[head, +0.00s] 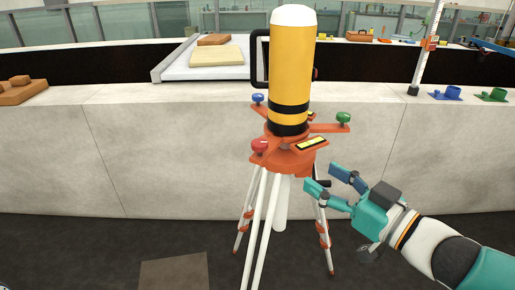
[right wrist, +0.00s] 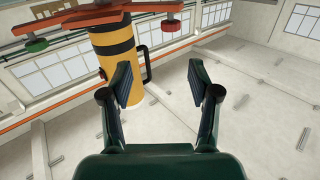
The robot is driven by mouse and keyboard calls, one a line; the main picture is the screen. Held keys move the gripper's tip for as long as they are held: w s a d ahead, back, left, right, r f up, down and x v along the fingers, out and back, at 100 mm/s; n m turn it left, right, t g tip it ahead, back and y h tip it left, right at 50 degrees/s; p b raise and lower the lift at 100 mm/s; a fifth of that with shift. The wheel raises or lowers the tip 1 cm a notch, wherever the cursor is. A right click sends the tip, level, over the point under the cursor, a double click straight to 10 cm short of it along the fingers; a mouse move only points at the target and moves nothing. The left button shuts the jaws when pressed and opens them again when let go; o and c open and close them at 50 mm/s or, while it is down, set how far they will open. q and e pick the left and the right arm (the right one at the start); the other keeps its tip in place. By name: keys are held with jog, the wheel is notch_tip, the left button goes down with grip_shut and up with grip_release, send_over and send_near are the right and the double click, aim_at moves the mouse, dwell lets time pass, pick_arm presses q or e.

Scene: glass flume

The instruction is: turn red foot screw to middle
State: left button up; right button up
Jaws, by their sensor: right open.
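The red foot screw (head: 259,145) is at the front left of an orange three-armed base (head: 290,158) in the head view. A tall yellow instrument (head: 291,70) with black bands stands upright on that base, on a white-legged tripod (head: 263,220). A blue screw (head: 257,98) and a green screw (head: 343,117) sit on the other arms. My right gripper (head: 321,176) is open and empty, right of and below the base, apart from the red screw. In the right wrist view the picture is inverted; the red screw (right wrist: 172,26) and green screw (right wrist: 36,45) show beyond the open fingers (right wrist: 159,82).
A pale concrete wall (head: 160,150) runs behind the tripod. On its top lie a brown block (head: 22,92) at left and blue (head: 446,93) and green (head: 492,95) pieces at right. A staff (head: 425,50) stands there. A brown floor plate (head: 174,272) lies front left.

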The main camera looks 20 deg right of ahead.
aim_at(266, 147)
jog(key=shift+n+y, duration=0.4)
jog(key=shift+y, duration=0.1)
jog(key=x, duration=0.5)
jog(key=p+x, duration=0.1)
jog(key=x, duration=0.5)
jog(key=a+p+x, duration=0.1)
jog(key=x, duration=0.4)
jog(key=shift+a+f, duration=0.2)
grip_shut()
